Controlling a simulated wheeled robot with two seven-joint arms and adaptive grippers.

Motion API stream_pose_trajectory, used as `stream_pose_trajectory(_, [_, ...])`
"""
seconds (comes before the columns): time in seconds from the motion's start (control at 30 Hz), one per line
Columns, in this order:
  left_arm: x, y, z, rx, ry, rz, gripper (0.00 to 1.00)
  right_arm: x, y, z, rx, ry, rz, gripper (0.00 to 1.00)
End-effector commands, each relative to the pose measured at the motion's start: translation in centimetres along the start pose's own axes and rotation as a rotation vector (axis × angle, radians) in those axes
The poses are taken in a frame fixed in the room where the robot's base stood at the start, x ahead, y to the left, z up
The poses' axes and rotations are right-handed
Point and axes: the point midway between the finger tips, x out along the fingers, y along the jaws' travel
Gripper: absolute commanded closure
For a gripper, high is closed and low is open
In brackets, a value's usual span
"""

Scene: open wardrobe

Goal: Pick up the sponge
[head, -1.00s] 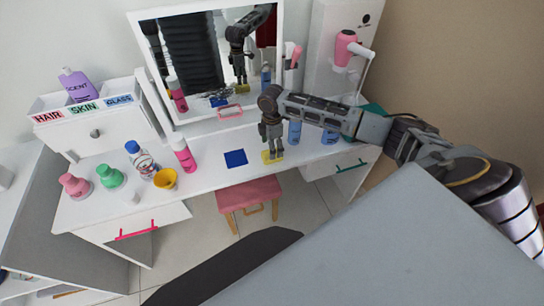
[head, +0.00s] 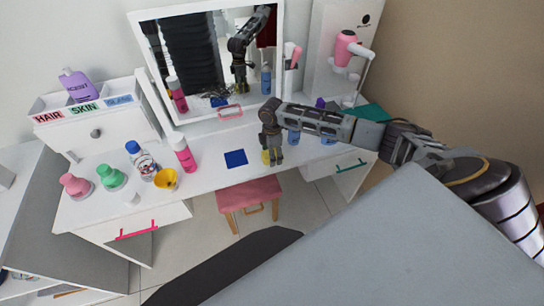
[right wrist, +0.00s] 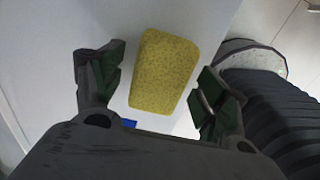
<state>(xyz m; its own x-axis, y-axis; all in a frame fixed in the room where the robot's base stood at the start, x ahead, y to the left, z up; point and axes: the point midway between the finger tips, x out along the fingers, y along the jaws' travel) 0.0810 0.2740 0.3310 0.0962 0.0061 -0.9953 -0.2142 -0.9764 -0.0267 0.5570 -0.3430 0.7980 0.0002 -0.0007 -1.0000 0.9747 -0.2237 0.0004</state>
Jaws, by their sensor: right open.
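The yellow sponge (right wrist: 165,72) lies on the white tabletop, between the two spread fingers of my right gripper (right wrist: 156,88) in the right wrist view. Gaps show on both sides of it, and the finger on the right looks nearer to it. In the head view my right gripper (head: 271,160) points down at the table, and only a bit of the sponge (head: 265,157) shows beside its fingers. The right gripper is open. My left gripper is not in view.
A blue square (head: 236,158) lies left of the gripper. A pink bottle (head: 183,152), a yellow cup (head: 166,180) and other bottles stand further left. Blue bottles stand close right of the gripper. A mirror (head: 157,68) rises behind; a pink stool (head: 249,193) is in front.

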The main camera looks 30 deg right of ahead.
Motion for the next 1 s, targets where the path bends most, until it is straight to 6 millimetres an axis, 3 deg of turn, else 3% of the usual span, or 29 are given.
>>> stream_pose_trajectory(0.3, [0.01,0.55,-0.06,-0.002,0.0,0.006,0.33,-0.03,0.0,0.02,0.0,0.0,0.0,0.26])
stream_pose_trajectory(0.6, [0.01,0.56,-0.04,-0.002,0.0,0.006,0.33,-0.03,0.01,0.02,0.0,0.0,0.0,0.63])
stream_pose_trajectory(1.0, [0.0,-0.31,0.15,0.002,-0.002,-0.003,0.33,-0.22,0.03,0.03,0.001,0.0,0.0,0.64])
